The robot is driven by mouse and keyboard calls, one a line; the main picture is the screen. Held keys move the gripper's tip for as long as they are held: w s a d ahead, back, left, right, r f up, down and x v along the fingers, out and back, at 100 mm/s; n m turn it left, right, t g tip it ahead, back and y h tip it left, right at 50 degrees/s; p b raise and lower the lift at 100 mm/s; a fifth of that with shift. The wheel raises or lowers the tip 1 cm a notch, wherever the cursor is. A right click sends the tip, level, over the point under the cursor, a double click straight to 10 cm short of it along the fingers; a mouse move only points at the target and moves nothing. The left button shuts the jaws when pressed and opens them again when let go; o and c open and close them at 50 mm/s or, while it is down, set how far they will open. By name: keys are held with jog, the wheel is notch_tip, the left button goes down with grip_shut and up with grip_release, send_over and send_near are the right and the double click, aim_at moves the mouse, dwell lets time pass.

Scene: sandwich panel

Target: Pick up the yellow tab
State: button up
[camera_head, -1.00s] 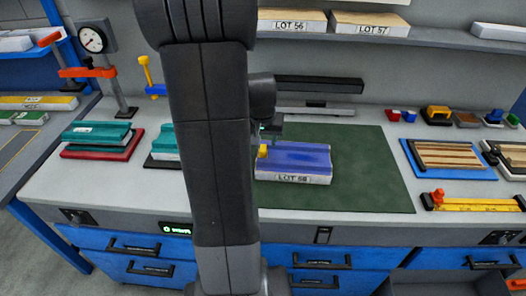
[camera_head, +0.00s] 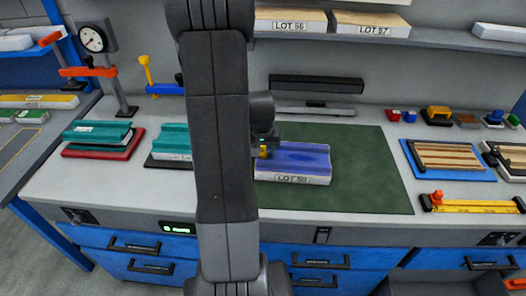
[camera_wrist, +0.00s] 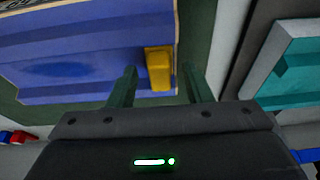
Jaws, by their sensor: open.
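The tab also shows small in the head view (camera_head: 263,152), at the left end of the panel (camera_head: 293,157) marked LOT 58. My gripper (camera_wrist: 160,72) is open, with one green finger on each side of the tab. Gaps show between the tab and both fingers. In the head view my gripper (camera_head: 264,144) is right above the tab and partly covers it. My arm hides part of the bench left of the panel.
The panel lies on a dark green mat (camera_head: 370,170) with free room to its right. Teal pieces (camera_head: 174,140) lie to the left. A dark bar (camera_head: 316,84) stands behind. A blue board with wooden strips (camera_head: 450,158) is at the right.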

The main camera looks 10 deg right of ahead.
aim_at(265, 149)
jog(key=shift+c, duration=0.4)
grip_shut()
jog(key=shift+r, duration=0.1)
jog(key=s+d+r, duration=0.1)
jog(key=d+r, duration=0.4)
jog(key=r, duration=0.6)
jog(key=shift+s, duration=0.3)
jog(key=shift+d, duration=0.1)
